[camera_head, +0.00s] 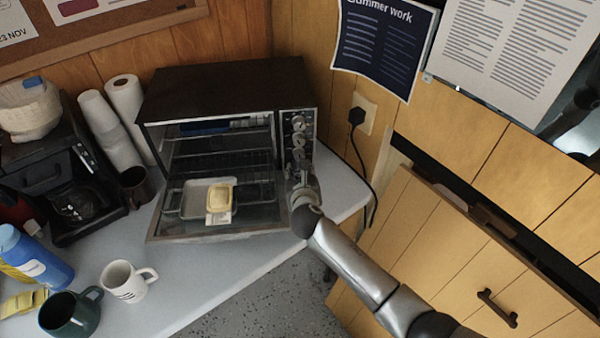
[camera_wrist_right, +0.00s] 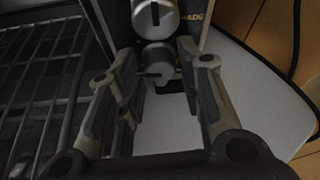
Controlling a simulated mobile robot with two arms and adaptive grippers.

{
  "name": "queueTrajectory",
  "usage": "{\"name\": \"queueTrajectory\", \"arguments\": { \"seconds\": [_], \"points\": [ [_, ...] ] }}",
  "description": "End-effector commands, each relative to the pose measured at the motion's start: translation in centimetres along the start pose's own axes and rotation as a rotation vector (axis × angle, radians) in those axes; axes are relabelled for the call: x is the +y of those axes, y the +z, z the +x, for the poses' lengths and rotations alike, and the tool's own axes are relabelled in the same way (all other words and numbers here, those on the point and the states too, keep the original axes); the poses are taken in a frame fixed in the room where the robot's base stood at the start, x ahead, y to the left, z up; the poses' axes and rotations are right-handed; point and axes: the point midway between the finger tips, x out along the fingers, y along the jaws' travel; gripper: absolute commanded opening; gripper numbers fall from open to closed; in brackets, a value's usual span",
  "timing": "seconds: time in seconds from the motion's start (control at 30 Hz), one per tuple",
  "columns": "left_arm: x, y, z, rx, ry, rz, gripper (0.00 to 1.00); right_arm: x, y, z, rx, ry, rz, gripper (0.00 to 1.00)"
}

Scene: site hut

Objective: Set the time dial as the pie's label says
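The toaster oven (camera_head: 222,88) stands on the counter with its door down. A small yellow pie (camera_head: 220,195) sits on a grey tray (camera_head: 191,200) at the oven's open front; a pale label (camera_head: 218,218) shows at its near side, too small to read. Dials run down the oven's right panel (camera_head: 299,118). My right gripper (camera_head: 299,172) is at the panel's lower end. In the right wrist view, its open fingers (camera_wrist_right: 157,60) stand either side of the lowest visible dial (camera_wrist_right: 158,75), with another dial (camera_wrist_right: 155,18) above. Contact is unclear. My left gripper is out of view.
Left of the oven are stacked cups (camera_head: 108,130), a paper roll (camera_head: 126,97), a dark mug (camera_head: 137,187) and a coffee maker (camera_head: 75,205). A white mug (camera_head: 127,281), green mug (camera_head: 70,314) and blue bottle (camera_head: 35,258) stand nearer. A cable (camera_head: 368,180) hangs right of the oven.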

Motion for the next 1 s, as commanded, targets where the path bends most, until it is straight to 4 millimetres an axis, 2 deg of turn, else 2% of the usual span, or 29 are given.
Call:
{"name": "queueTrajectory", "arguments": {
  "seconds": [0.03, 0.23, 0.43, 0.63, 0.8, 1.0],
  "points": [
    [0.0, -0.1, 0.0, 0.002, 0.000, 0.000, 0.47, 0.0, 0.0, 0.0, 0.000, 0.000, 0.000, 0.26],
    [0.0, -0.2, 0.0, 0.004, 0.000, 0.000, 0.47, 0.0, 0.0, 0.0, 0.000, 0.000, 0.000, 0.02],
    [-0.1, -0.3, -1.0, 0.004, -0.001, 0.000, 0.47, -0.2, 0.2, -0.1, 0.001, 0.019, 0.047, 0.02],
    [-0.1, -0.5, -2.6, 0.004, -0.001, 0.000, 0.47, -0.4, 0.1, -0.1, 0.003, 0.090, 0.219, 0.02],
    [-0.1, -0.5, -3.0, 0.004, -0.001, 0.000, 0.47, -0.4, -0.1, 0.0, 0.003, 0.149, 0.365, 0.02],
    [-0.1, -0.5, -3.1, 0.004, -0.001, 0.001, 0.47, -0.4, -0.2, 0.1, 0.002, 0.186, 0.453, 0.02]
  ]
}}
